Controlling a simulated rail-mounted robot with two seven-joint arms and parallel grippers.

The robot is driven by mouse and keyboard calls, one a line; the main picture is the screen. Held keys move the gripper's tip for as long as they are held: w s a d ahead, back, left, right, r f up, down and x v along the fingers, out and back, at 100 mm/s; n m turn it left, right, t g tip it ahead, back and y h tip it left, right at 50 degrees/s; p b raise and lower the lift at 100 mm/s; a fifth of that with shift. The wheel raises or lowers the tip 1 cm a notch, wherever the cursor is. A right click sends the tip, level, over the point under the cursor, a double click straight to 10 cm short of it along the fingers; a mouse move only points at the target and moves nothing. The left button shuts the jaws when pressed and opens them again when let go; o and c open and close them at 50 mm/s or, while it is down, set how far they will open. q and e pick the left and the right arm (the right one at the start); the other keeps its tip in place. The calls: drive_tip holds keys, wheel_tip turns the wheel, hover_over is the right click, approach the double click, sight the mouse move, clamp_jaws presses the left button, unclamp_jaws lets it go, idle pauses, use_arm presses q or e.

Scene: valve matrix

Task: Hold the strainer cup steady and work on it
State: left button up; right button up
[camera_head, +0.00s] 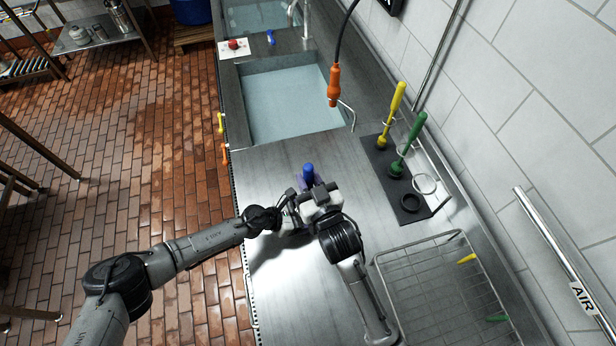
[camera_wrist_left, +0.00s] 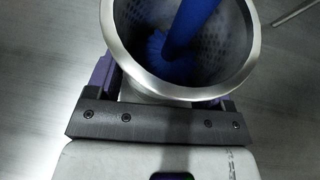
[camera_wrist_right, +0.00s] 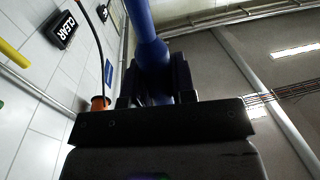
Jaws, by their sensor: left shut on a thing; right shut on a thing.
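The strainer cup (camera_wrist_left: 118,22) is a metal cup with perforated inner walls, seen from above in the left wrist view. My left gripper (camera_wrist_left: 155,108) is shut on its side. A blue brush (camera_wrist_left: 190,22) stands in the cup at a tilt, its bristles down inside. My right gripper (camera_wrist_right: 155,90) is shut on the blue brush's handle (camera_wrist_right: 143,30). In the head view the handle's blue end (camera_head: 308,168) sticks up beside my right gripper (camera_head: 316,190). The cup is hidden there behind my grippers.
A yellow brush (camera_head: 392,112) and a green brush (camera_head: 409,140) stand on a dark mat (camera_head: 372,157) by the wall. A wire rack (camera_head: 425,262) lies front right. A water-filled sink (camera_head: 290,105) is behind, with an orange hanging nozzle (camera_head: 333,85). The steel counter (camera_head: 250,175) is bare on the left.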

sight(308, 166)
drive_tip(key=shift+r, duration=4.4)
drive_tip(key=shift+f, duration=4.4)
drive_tip(key=shift+r, duration=4.4)
drive_tip(key=shift+r, duration=3.7)
use_arm(q)
drive_tip(key=o, duration=0.7)
